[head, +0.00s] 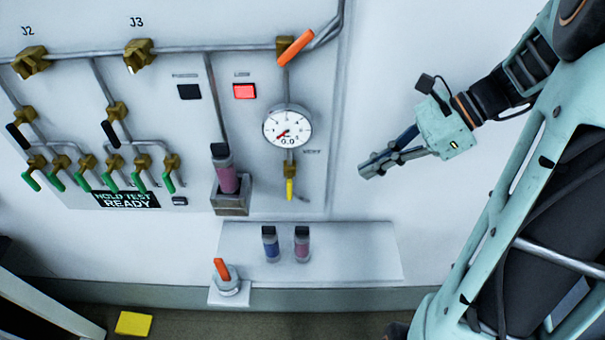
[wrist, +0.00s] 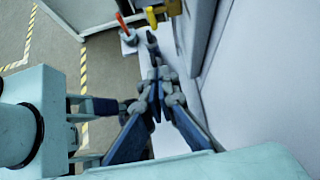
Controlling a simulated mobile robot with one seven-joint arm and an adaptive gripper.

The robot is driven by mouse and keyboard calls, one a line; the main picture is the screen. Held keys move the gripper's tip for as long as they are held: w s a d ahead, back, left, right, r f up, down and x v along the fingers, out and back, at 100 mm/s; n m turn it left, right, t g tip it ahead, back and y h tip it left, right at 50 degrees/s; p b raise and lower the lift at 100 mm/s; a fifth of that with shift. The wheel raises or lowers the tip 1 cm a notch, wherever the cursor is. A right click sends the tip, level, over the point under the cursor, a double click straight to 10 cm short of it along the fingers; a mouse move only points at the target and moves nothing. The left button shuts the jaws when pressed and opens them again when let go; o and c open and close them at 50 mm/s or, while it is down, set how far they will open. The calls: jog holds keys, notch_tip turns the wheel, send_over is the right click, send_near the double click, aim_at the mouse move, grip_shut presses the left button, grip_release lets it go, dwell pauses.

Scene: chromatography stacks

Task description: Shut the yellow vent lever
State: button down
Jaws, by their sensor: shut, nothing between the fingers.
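The yellow vent lever (head: 290,189) hangs straight down from its brass valve (head: 290,170) below the round pressure gauge, near the printed word VENT. In the wrist view a yellow lever (wrist: 152,18) shows at the top, on a brass body (wrist: 172,7). My gripper (head: 367,172) is to the right of the lever in the head view, shut and empty, with clear space between them. In the wrist view its fingertips (wrist: 153,80) are together below the lever.
The gauge (head: 287,128) sits above the vent valve. An orange lever (head: 296,47) is higher up. A vial in a holder (head: 232,205) is left of the vent lever. Below, a white shelf (head: 350,255) carries two vials (head: 271,245).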

aim_at(289, 190)
jog(key=shift+w+a+r, duration=0.1)
jog(key=shift+a+r, duration=0.1)
jog(key=shift+a, duration=0.25)
jog(key=a+r+x, duration=0.2)
jog(key=x, duration=1)
jog(key=shift+a+f, duration=0.15)
jog(key=shift+a, duration=0.2)
jog(key=shift+f+y, duration=0.15)
jog(key=shift+y, duration=0.15)
